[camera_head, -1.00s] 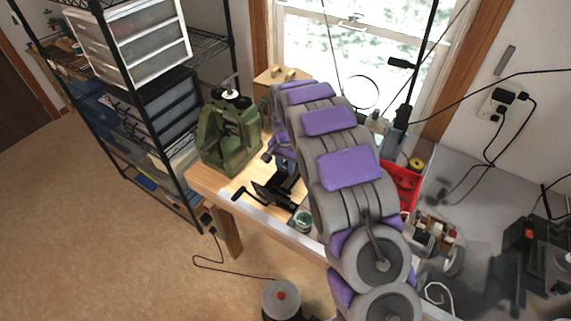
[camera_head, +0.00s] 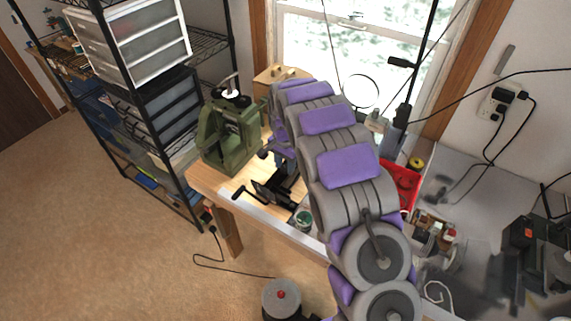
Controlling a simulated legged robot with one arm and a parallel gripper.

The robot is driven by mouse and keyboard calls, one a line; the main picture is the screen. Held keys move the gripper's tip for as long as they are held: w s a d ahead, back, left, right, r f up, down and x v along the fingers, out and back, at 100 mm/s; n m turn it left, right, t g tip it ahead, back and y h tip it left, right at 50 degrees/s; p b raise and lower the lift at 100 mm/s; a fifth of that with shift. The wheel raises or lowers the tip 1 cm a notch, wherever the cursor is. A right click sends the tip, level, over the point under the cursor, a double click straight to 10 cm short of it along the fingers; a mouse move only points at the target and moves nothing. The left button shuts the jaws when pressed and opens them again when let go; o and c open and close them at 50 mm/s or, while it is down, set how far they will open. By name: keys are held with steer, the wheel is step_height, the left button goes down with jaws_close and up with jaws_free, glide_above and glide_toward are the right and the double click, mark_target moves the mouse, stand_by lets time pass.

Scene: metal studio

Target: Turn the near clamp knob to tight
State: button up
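A green metal device (camera_head: 228,142) with an open frame stands on the left end of the wooden workbench. On its top is a round pale and dark knob-like part (camera_head: 231,93) with a thin upright piece. I cannot tell whether this is the near clamp knob or how tight it is. My purple and grey arm reaches over the bench. A small dark and purple part at its far end, which looks like my gripper (camera_head: 264,153), is close to the right side of the green device. Its fingers are too small to read, and contact cannot be told.
A black tool with a crank handle (camera_head: 272,192) and a small green-lidded jar (camera_head: 304,221) sit near the bench's front edge. A red bin (camera_head: 402,186) is right of my arm. Wire shelving (camera_head: 205,130) stands left of the bench.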

mark_target(284, 167)
steer(key=o, duration=0.3)
steer(key=shift+a+f, duration=0.1)
step_height(284, 167, up, 17)
steer(key=shift+a+p, duration=0.15)
steer(key=shift+p, duration=0.15)
stand_by(0.6)
steer(key=s+d+r+n+b, duration=0.1)
steer(key=s+d, duration=0.2)
steer(key=s, duration=0.4)
steer(key=s+d+r+n+g+b, duration=0.1)
steer(key=s+d+b, duration=0.1)
steer(key=s+d, duration=0.35)
steer(key=s+d+r+n+b, duration=0.1)
steer(key=s+d, duration=0.1)
steer(key=s, duration=0.7)
steer(key=s+d+f+n+b, duration=0.1)
steer(key=s+f, duration=0.3)
steer(key=s, duration=0.8)
steer(key=s+d+f+n+b, duration=0.1)
steer(key=s+f+n+b, duration=0.1)
steer(key=s, duration=1)
step_height(284, 167, down, 2)
steer(key=shift+d+n+g+b, duration=0.3)
steer(key=shift+d+n+g, duration=0.1)
steer(key=shift+n, duration=0.3)
